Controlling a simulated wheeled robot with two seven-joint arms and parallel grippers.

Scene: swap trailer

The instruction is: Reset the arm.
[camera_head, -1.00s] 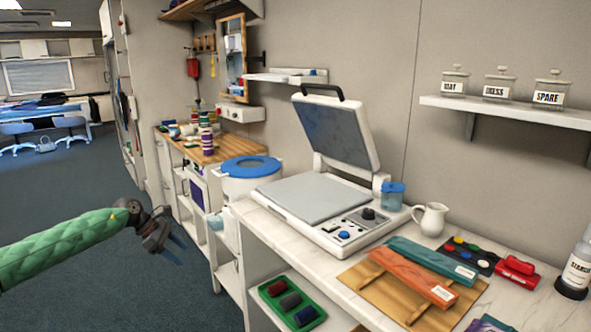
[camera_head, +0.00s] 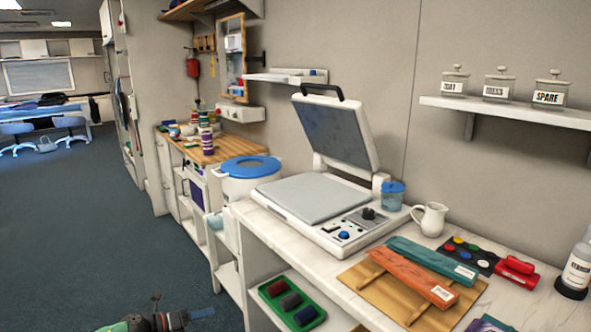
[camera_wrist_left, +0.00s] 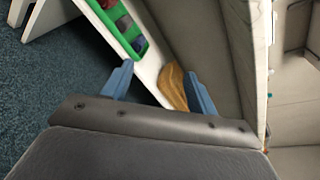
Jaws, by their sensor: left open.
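My left gripper (camera_head: 196,315) is at the bottom edge of the head view, low over the floor and left of the white counter's shelves. Its blue fingers point right. In the left wrist view the two blue fingers (camera_wrist_left: 159,88) stand wide apart with nothing held between them. Beyond them are a green tray (camera_wrist_left: 128,30) with dark rolls and a tan object (camera_wrist_left: 172,85) on a low white shelf. My right gripper is in neither view.
The white counter (camera_head: 289,251) carries an open press (camera_head: 318,198), a white jug (camera_head: 430,219) and wooden boards. The green tray (camera_head: 309,318) of rolls sits on the shelf below. The blue-green floor (camera_head: 90,230) to the left is clear.

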